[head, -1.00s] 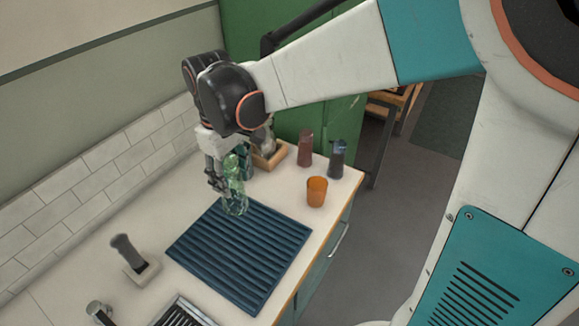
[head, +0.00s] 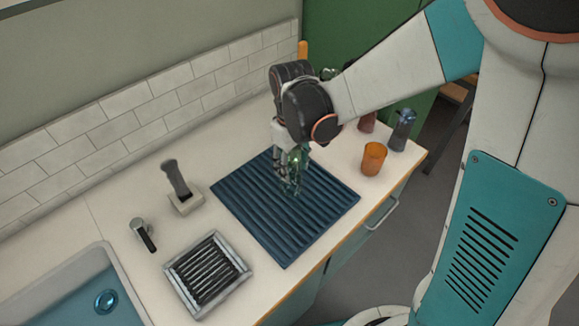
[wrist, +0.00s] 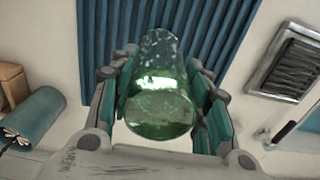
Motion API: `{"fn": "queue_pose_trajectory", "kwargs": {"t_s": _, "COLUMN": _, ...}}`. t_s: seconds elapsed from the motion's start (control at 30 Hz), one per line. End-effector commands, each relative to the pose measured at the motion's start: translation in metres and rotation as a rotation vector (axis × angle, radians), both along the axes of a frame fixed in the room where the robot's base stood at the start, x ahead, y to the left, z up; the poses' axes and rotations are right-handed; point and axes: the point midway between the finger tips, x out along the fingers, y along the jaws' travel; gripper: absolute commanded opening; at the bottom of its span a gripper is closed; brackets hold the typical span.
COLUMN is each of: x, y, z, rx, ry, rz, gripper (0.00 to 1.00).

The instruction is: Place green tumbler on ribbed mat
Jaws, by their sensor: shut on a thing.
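The green tumbler (wrist: 160,95) is clear green glass and sits between the two fingers of my gripper (wrist: 162,100) in the wrist view. My gripper is shut on it. In the head view my gripper (head: 290,165) and the tumbler (head: 293,178) are over the far part of the ribbed mat (head: 270,222). The mat is dark blue with raised ridges and lies flat on the counter. It also shows behind the tumbler in the wrist view (wrist: 215,40). I cannot tell whether the tumbler's base touches the mat.
An orange cup (head: 374,158) and a dark bottle (head: 402,130) stand right of the mat near the counter edge. A reddish item (head: 367,122) is partly hidden by my arm. Left are a dark-handled brush in a holder (head: 178,185), a metal rack (head: 207,273) and a sink (head: 70,290).

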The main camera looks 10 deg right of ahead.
Motion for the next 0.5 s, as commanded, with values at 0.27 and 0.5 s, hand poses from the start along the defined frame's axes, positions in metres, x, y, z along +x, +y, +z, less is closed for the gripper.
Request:
{"fn": "queue_pose_trajectory", "kwargs": {"t_s": 0.27, "x": 0.001, "y": 0.0, "z": -0.036, "rx": 0.0, "ry": 0.0, "rz": 0.0, "gripper": 0.17}}
{"fn": "queue_pose_trajectory", "kwargs": {"t_s": 0.5, "x": 0.0, "y": 0.0, "z": -0.041, "rx": 0.0, "ry": 0.0, "rz": 0.0, "gripper": 0.17}}
